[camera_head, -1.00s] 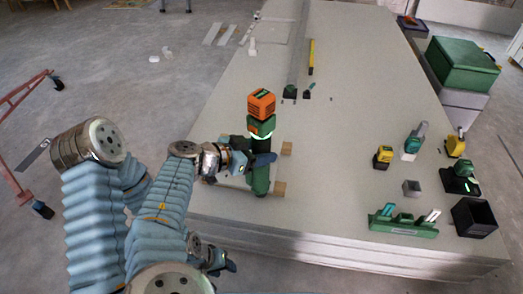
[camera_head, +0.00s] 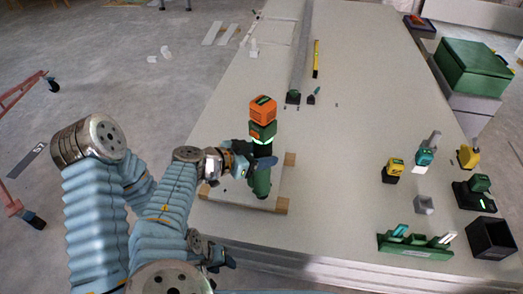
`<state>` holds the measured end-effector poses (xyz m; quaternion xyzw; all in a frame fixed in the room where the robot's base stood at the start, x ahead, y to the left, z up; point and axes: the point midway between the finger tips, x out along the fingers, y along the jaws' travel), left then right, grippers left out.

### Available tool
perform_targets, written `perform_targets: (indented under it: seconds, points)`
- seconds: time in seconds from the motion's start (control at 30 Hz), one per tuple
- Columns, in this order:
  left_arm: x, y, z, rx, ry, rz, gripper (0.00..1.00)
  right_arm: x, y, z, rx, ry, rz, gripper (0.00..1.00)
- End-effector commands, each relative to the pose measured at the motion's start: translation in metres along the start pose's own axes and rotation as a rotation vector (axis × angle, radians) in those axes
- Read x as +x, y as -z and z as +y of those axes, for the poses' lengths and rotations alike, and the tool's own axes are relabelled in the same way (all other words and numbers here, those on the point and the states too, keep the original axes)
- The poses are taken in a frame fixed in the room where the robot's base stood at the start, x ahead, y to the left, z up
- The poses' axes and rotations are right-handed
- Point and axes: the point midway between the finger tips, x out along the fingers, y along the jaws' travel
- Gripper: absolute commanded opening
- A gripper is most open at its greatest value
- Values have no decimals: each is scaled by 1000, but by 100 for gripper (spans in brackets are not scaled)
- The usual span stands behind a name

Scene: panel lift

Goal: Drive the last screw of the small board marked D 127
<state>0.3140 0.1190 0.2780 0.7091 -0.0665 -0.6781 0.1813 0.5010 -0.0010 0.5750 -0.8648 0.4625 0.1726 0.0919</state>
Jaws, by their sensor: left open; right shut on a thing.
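The small pale board (camera_head: 268,193) lies on the big panel near its front left, with tan blocks showing at its corners. Its D 127 mark and any screws are not readable. A green driver with an orange battery (camera_head: 263,110) stands upside down, battery up, over the board. Its lower green body (camera_head: 261,184) hides part of the board, and I cannot tell whether its tip touches. My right gripper (camera_head: 243,158) is shut around the driver's middle from the left. My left gripper (camera_head: 222,261) is low, off the panel's front left edge, open and apart from the board.
The big panel stack (camera_head: 340,190) fills the middle. On its right stand a green rack (camera_head: 414,243), a black bin (camera_head: 489,238), a grey cup (camera_head: 424,204), a yellow tool (camera_head: 393,168) and a teal tool (camera_head: 426,156). A yellow level (camera_head: 316,60) lies farther back.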

Motion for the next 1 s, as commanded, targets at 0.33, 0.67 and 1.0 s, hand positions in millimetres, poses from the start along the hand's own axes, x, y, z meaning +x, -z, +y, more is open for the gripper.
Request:
perform_targets:
  seconds: [0.33, 0.67, 1.0]
  points:
    - [0, 0, 0, 0, 0, 1, 49, 0, 0, 0, 1, 1, 2, 0]
    - [6, 0, -2, 0, 0, 0, 49, -3, -1, 0, 1, 1, 3, 0]
    - [6, 0, -2, 0, 0, 0, 49, -3, -1, 0, 1, 1, 2, 0]
